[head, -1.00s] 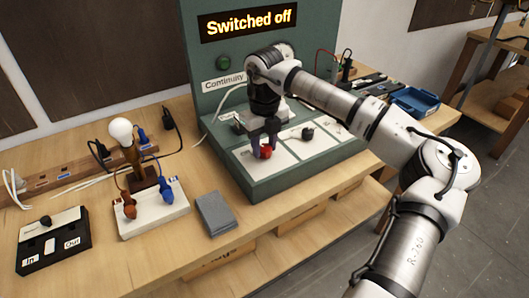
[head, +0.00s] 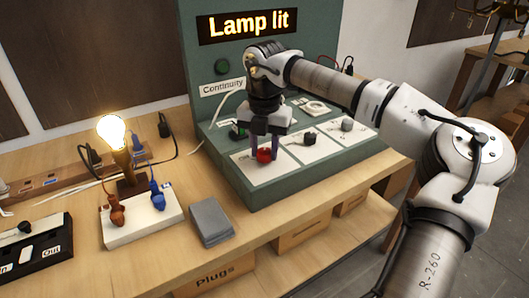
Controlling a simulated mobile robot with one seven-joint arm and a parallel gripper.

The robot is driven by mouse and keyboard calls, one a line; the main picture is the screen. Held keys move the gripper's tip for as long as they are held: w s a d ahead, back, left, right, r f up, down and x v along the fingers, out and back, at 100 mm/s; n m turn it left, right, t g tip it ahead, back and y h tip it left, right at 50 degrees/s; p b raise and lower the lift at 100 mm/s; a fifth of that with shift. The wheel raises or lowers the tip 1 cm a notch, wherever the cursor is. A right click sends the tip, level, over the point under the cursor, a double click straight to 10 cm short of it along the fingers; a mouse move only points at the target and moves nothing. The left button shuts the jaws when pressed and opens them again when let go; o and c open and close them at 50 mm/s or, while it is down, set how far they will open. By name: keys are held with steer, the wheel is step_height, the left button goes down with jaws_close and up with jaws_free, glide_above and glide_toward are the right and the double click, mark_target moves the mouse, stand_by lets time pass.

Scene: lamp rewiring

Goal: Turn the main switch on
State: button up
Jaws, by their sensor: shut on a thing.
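The main switch looks to be the red knob (head: 264,156) on the left white plate of the green panel (head: 290,190). My gripper (head: 264,148) points down over it and is shut on the red knob, with a finger on each side. The display (head: 247,25) at the top of the panel reads "Lamp lit". The bulb (head: 111,129) on its wooden stand glows yellow-white. The fingers hide part of the knob and the print on its plate.
A white terminal block (head: 145,225) with orange and blue plugs stands left of the panel. A grey block (head: 211,221) lies between them. A black box (head: 38,247) marked "Out" is at the far left. Black knobs (head: 310,139) sit right of my gripper.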

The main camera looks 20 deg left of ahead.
mark_target(264, 151)
steer(key=shift+m+b, duration=0.35)
steer(key=shift+m, duration=0.45)
steer(key=shift+r, duration=0.1)
steer(key=o, duration=1)
steer(key=shift+c, duration=0.2)
step_height(264, 151, up, 14)
steer(key=shift+f, duration=0.2)
